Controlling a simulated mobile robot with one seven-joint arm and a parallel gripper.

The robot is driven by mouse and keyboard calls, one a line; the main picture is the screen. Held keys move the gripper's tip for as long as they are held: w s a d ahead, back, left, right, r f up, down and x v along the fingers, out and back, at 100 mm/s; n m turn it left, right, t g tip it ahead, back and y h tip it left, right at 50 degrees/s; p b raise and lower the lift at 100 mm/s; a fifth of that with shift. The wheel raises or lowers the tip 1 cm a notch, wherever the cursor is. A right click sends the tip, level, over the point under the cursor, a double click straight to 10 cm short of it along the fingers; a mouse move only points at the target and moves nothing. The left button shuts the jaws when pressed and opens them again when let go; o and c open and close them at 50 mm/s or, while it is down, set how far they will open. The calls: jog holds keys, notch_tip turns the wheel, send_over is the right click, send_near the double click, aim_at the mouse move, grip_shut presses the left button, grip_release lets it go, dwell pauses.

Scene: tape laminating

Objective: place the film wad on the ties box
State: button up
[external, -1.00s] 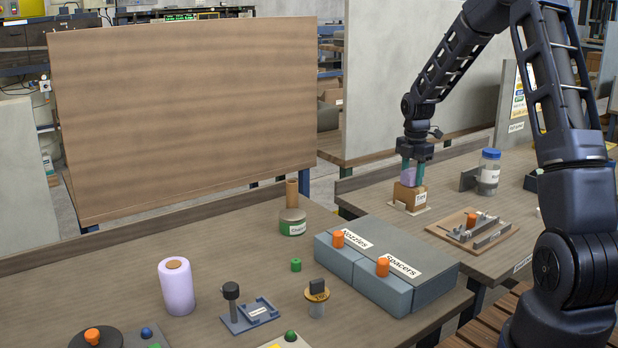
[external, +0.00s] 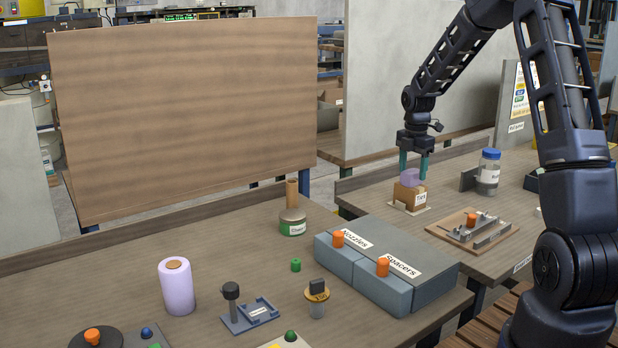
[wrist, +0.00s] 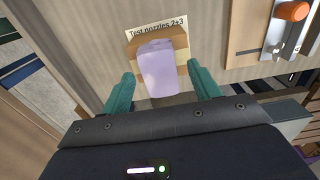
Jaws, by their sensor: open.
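The film wad (external: 410,177), a pale purple lump, sits on top of the brown ties box (external: 403,198) on the right-hand table. In the wrist view the wad (wrist: 158,72) covers much of the box (wrist: 181,46) and overhangs its near side. My gripper (external: 413,175) is open just above the box. Its teal fingers stand on either side of the wad, with visible gaps in the wrist view (wrist: 160,80). The wad's underside is hidden.
The box stands on a card marked "Test nozzles 2+3" (wrist: 157,28). A wooden fixture with an orange knob (external: 471,219) lies to the right. A blue-lidded jar (external: 489,172) stands behind it. Grey Nozzles and Spacers boxes (external: 425,290) are on the nearer table.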

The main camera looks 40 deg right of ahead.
aim_at(412, 170)
notch_tip(412, 170, up, 10)
jog(key=s+a+r+m, duration=0.4)
jog(key=s+a+r, duration=0.1)
jog(key=a+r, duration=0.3)
jog(key=s+a+r+m+t, duration=0.1)
jog(key=s+a+r+m, duration=0.2)
jog(key=s+a, duration=0.25)
jog(key=s+a+r+m+t+h, duration=0.1)
jog(key=s+a+r+m, duration=0.1)
jog(key=s+a, duration=0.35)
jog(key=s+a+r+m+t, duration=0.1)
jog(key=s+a+r+m, duration=0.2)
jog(key=s, duration=0.5)
jog(key=s+a+f+m, duration=0.1)
jog(key=s+a+m, duration=0.1)
jog(key=s, duration=0.4)
jog(key=s+a+m+t+y, duration=0.1)
jog(key=s+a+m, duration=0.1)
jog(key=s+m, duration=0.2)
jog(key=shift+s+a+f+t, duration=0.15)
jog(key=shift+s+f+t, duration=0.2)
jog(key=shift+s, duration=0.85)
